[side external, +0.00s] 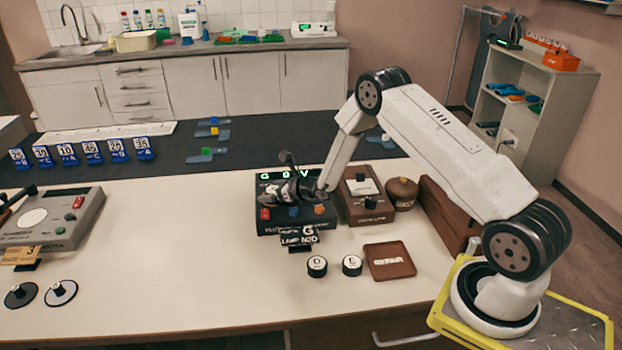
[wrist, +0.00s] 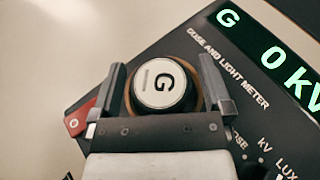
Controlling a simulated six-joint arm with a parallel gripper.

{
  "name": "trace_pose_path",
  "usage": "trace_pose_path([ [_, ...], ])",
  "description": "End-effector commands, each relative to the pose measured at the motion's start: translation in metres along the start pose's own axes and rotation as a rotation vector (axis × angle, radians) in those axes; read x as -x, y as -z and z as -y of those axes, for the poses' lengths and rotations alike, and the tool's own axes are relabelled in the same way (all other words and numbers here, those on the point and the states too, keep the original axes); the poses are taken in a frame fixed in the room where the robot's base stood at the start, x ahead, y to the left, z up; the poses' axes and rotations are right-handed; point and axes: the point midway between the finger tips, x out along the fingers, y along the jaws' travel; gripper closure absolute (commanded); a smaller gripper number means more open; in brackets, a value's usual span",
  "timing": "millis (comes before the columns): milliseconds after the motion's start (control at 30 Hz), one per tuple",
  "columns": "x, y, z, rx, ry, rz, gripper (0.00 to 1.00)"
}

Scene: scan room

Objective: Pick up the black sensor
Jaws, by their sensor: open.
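My gripper (side external: 274,191) is low over the dose and light meter (side external: 262,225), a black box with green lit characters. In the wrist view my gripper (wrist: 160,75) is open, with one finger on each side of a round black sensor (wrist: 163,88) with a white top marked G. A gap shows beside each finger. The sensor sits in a brownish ring on the meter. Two more round black pieces with white lettered tops, a left one (side external: 317,266) and a right one (side external: 352,265), stand on the table in front.
A brown box (side external: 366,205) and a round brown pot (side external: 402,193) stand close right of the meter. A small sign (side external: 299,237) stands before it. The table's left middle is clear.

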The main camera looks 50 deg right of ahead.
Motion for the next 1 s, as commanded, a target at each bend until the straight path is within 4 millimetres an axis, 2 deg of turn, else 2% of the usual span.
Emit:
trace_pose_path([
  [167, 0.000, 0.000, 0.000, 0.000, 0.000, 0.000, 0.00],
  [267, 0.000, 0.000, 0.000, 0.000, 0.000, 0.000, 0.29],
  [400, 0.000, 0.000, 0.000, 0.000, 0.000, 0.000, 0.73],
  [500, 0.000, -0.001, 0.000, 0.000, 0.000, 0.001, 1.00],
  [767, 0.000, -0.001, 0.000, 0.001, 0.000, 0.001, 1.00],
  [1000, 0.004, -0.011, 0.000, 0.001, 0.000, 0.003, 1.00],
])
